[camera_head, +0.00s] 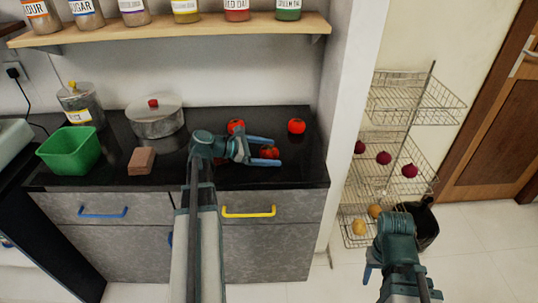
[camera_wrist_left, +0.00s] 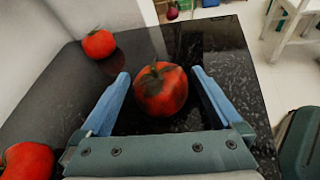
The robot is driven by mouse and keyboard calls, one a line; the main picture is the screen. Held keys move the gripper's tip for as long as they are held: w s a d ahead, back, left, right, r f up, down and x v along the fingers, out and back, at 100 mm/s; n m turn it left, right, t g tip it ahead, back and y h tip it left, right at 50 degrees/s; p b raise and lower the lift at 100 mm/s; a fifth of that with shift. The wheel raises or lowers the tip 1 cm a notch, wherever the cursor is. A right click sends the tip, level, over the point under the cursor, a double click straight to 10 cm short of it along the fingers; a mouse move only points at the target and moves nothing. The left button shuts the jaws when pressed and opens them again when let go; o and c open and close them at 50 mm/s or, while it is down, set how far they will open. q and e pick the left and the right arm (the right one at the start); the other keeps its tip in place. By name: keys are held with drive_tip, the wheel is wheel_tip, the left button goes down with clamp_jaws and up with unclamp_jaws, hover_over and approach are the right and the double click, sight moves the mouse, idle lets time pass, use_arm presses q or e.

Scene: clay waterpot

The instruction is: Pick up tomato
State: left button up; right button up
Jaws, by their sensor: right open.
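A red tomato (camera_head: 269,153) sits on the black countertop (camera_head: 310,160), near its right end. My left gripper (camera_head: 276,151) is open with its blue fingers on either side of this tomato. In the left wrist view the tomato (camera_wrist_left: 160,92) lies between the two fingers, with a gap on each side. A second tomato (camera_head: 296,126) stands at the back right of the counter, and a third (camera_head: 236,126) is behind my left gripper. Another tomato is mostly hidden by my left arm. My right gripper (camera_head: 402,284) is open and empty, low at the right.
A green bin (camera_head: 70,150), a brown block (camera_head: 141,161) and a lidded pot (camera_head: 155,118) stand on the counter's left half. A shelf of jars (camera_head: 180,32) hangs above. A wire rack (camera_head: 400,145) with produce stands right of the white wall edge.

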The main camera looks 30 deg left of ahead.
use_arm(q)
drive_tip(key=c, duration=1.2)
drive_tip(key=shift+r, duration=0.1)
drive_tip(key=shift+c, duration=0.2)
